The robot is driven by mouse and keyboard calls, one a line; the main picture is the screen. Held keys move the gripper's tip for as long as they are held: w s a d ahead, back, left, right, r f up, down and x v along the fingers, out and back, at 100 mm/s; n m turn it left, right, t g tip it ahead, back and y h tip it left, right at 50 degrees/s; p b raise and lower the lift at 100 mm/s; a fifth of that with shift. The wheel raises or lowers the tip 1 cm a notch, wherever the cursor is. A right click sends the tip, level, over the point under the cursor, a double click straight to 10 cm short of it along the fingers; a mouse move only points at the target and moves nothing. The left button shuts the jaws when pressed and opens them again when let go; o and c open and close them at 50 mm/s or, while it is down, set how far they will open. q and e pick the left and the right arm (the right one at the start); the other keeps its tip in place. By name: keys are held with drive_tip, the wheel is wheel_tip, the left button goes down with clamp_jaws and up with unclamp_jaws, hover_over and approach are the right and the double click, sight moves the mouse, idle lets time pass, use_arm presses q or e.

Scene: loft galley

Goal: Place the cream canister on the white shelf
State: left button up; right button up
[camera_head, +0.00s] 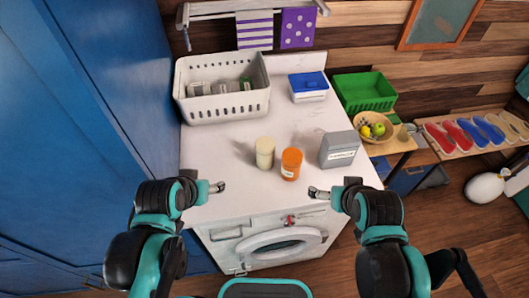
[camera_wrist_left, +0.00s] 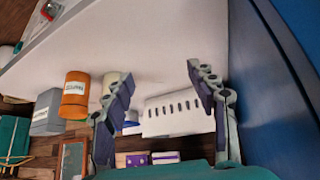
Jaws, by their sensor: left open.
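The cream canister (camera_head: 265,152) stands upright on the white worktop (camera_head: 225,160), just left of an orange canister (camera_head: 291,163). In the left wrist view the cream canister (camera_wrist_left: 111,80) is partly hidden behind a finger. My left gripper (camera_head: 218,187) is open and empty, to the left of and nearer than the canister, apart from it. My right gripper (camera_head: 316,192) is near the front edge, right of the orange canister; its jaw state is unclear. I cannot pick out a separate white shelf for certain; a white wall rack (camera_head: 210,9) hangs at the back.
A white slotted basket (camera_head: 230,109) holding items and a blue-lidded box (camera_head: 308,88) stand behind. A grey labelled container (camera_head: 339,149) stands right of the orange canister. A green crate (camera_head: 364,92) and fruit bowl are farther right. A blue cabinet (camera_head: 100,100) borders the left.

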use_arm(q)
wheel_tip(320, 180, up, 5)
drive_tip(key=m+t+h+p, duration=0.1)
drive_tip(key=m+h+p, duration=0.2)
drive_tip(key=m+h, duration=0.65)
hover_over(257, 150)
drive_tip(key=shift+h, duration=0.25)
wheel_tip(257, 150, down, 8)
drive_tip(key=b, duration=0.4)
drive_tip(key=shift+s+a, duration=0.15)
drive_tip(key=shift+x, duration=0.85)
drive_tip(key=b+x, duration=0.2)
drive_tip(key=x, duration=0.3)
drive_tip(key=shift+w+d, duration=0.25)
drive_tip(key=c, duration=1.1)
drive_tip(key=shift+c, duration=0.3)
